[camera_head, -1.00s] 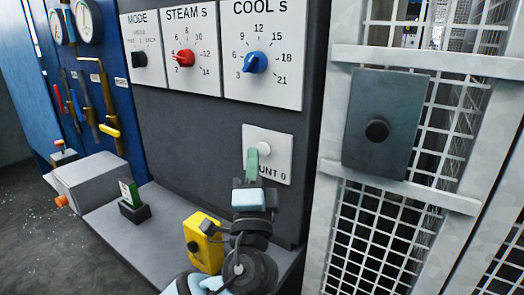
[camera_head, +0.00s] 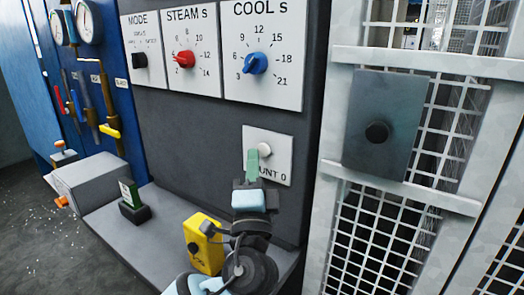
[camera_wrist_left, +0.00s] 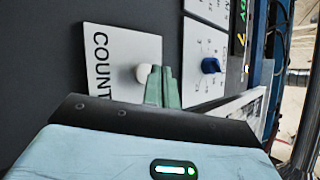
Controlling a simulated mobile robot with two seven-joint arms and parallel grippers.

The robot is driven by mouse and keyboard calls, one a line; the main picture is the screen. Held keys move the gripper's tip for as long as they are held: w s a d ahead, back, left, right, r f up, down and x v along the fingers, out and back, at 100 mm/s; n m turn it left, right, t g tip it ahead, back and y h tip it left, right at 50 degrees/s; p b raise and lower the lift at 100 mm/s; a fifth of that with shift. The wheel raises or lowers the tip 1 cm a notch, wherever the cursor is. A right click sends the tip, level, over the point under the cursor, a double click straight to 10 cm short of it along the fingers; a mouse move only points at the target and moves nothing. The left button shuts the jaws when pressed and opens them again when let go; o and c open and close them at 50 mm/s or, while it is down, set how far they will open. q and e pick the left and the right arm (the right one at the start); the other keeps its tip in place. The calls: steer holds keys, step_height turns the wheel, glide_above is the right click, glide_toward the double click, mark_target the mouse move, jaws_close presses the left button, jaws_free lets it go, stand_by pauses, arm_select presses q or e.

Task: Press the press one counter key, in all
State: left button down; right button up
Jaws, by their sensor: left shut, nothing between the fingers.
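The counter key is a round white button (camera_head: 264,149) on a white plate (camera_head: 282,146) whose label reads "UNT 0" in the head view, its start hidden by my gripper. My left gripper (camera_head: 253,162) is shut and empty, its green fingertips just left of and below the button. In the left wrist view the button (camera_wrist_left: 143,73) shows beside the shut fingertips (camera_wrist_left: 161,76), very close to them. I cannot tell whether they touch. The plate (camera_wrist_left: 125,55) reads "COUNT" there. My right gripper is not in view.
Above are the mode knob (camera_head: 140,60), the red steam knob (camera_head: 185,59) and the blue cool knob (camera_head: 255,63). A yellow box (camera_head: 205,250) and a green block in a black holder (camera_head: 132,203) sit on the grey ledge. A mesh guard (camera_head: 385,235) stands at right.

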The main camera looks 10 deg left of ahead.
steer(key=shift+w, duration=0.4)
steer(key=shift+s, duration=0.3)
arm_select(q)
steer(key=shift+w+d, duration=0.2)
steer(key=shift+w, duration=0.2)
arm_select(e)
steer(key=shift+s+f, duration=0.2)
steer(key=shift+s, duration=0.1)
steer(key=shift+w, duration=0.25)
arm_select(q)
steer(key=shift+w, duration=0.15)
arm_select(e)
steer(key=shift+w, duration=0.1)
